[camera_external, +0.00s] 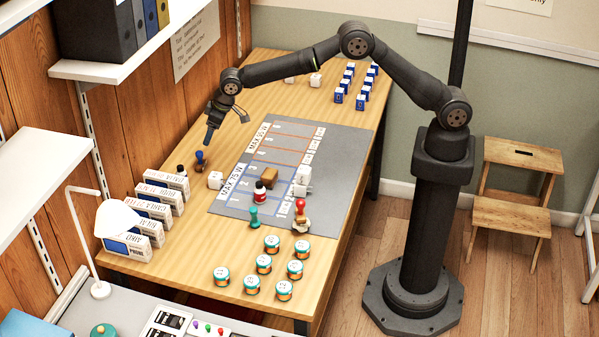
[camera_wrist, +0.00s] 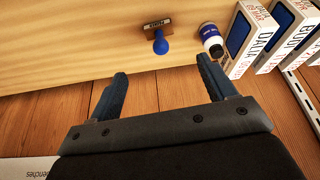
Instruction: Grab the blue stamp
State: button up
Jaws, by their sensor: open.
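The blue stamp (camera_external: 200,160) stands upright on the wooden table in the external view, near the table's left edge. In the wrist view its round blue handle (camera_wrist: 160,43) and brown base show just beyond the gap between my fingertips. My gripper (camera_external: 208,142) is above and close to the stamp in the external view. In the wrist view my gripper (camera_wrist: 162,74) has its two fingers wide apart with nothing between them. The stamp appears clear of both fingers.
A teal stamp (camera_external: 254,217) and red stamp (camera_external: 300,208) stand near the grey mat (camera_external: 230,207).

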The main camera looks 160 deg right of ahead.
send_over(208, 162)
jog(key=a, duration=0.2)
jog(key=f, duration=0.5)
jog(key=w+f, duration=0.1)
jog(key=f, duration=0.1)
jog(key=shift+f, duration=0.35)
jog(key=shift+s+a+x, duration=0.1)
jog(key=shift+a+x, duration=0.05)
jog(key=shift+x, duration=1.15)
jog(key=shift+s+a+x, duration=0.15)
jog(key=shift+a+x, duration=0.05)
jog(key=shift+x, duration=1.15)
jog(key=shift+f, duration=0.15)
jog(key=c, duration=1.1)
jog(key=shift+o, duration=0.2)
